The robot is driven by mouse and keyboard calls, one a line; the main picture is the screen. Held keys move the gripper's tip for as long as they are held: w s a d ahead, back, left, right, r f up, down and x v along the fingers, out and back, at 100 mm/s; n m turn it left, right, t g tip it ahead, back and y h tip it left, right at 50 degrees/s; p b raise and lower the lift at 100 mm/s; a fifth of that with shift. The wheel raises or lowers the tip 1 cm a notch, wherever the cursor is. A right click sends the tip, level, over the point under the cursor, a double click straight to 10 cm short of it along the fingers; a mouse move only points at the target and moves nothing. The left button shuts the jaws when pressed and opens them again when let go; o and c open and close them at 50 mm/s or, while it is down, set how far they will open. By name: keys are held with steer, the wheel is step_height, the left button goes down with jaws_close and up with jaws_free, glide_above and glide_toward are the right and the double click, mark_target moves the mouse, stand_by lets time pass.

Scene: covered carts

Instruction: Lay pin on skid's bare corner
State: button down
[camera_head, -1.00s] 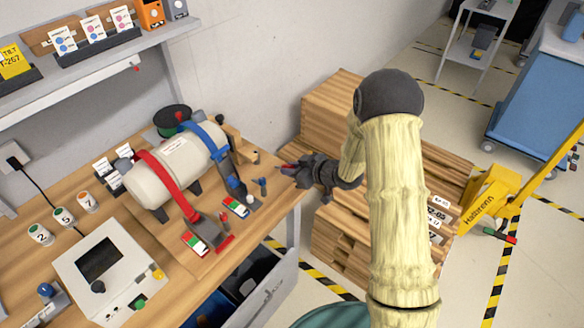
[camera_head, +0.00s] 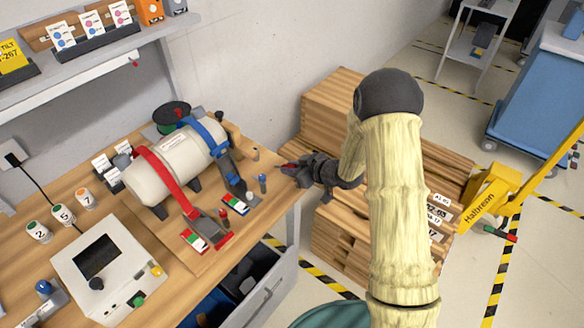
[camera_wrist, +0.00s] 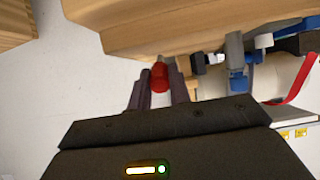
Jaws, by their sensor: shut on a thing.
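My gripper (camera_head: 291,168) is shut on a small red pin, which shows as a red cylinder (camera_wrist: 160,78) between the fingers in the wrist view. In the head view the gripper is at the right end of the workbench, beside the wooden skid (camera_head: 262,162) under the white tank (camera_head: 172,168). The skid's right corner area looks bare and lies just left of the fingertips. In the wrist view a wooden edge (camera_wrist: 180,28) is close beyond the pin; I cannot tell whether they touch.
A red strap (camera_head: 165,180) and a blue strap (camera_head: 215,150) cross the tank. Stacked wooden crates (camera_head: 335,105) stand close behind and right of my gripper. An open drawer (camera_head: 262,290) is below the bench.

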steer(key=shift+f, duration=0.2)
steer(key=c, duration=1.2)
jaws_free()
steer(key=shift+d+r, duration=0.1)
steer(key=shift+d, duration=0.05)
steer(key=b+v, duration=0.1)
steer(key=v, duration=1.6)
